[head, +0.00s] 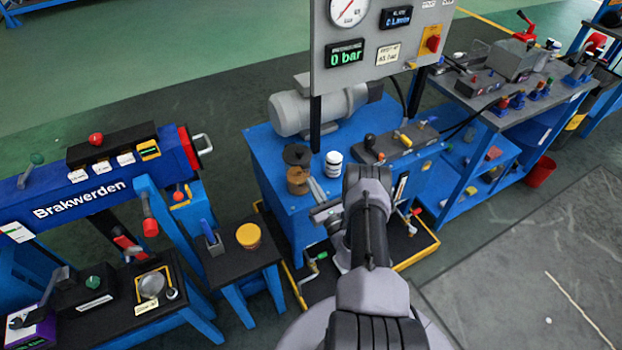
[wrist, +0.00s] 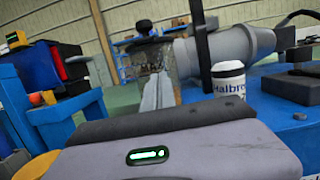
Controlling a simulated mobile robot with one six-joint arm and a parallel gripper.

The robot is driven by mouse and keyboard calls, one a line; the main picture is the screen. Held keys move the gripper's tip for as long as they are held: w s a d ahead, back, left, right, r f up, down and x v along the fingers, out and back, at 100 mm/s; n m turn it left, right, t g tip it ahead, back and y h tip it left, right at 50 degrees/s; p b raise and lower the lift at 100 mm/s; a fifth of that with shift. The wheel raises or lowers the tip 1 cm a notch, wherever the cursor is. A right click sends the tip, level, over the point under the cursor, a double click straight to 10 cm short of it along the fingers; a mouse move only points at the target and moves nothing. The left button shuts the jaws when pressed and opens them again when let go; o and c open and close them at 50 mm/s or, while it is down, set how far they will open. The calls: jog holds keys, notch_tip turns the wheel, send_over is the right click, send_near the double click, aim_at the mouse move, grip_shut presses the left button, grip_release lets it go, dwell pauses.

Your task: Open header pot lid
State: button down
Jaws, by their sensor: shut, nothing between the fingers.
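The header pot (head: 298,181) is a small brownish pot on the blue bench's left front corner. Its dark round lid (head: 297,155) shows above it. In the wrist view the pot (wrist: 136,62) looks see-through, with the dark lid (wrist: 146,29) and its knob on top. I cannot tell whether the lid is seated or raised. My gripper (head: 315,186) is just right of and in front of the pot. In the wrist view my gripper (wrist: 158,90) has its pale fingers together, empty, overlapping the pot's lower part. Whether they touch it is unclear.
A white bottle with a dark label (head: 333,164) stands right beside the pot. A grey motor (head: 318,108) lies behind, and a gauge panel (head: 375,45) rises on posts. A black valve block (head: 395,145) is at right. A small side table (head: 222,268) stands left.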

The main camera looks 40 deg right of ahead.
aim_at(298, 152)
jog(key=r, duration=0.2)
jog(key=w+r, duration=0.1)
jog(key=r, duration=0.1)
jog(key=shift+w+d+r, duration=0.1)
jog(key=shift+r, duration=0.1)
jog(key=shift+r, duration=0.15)
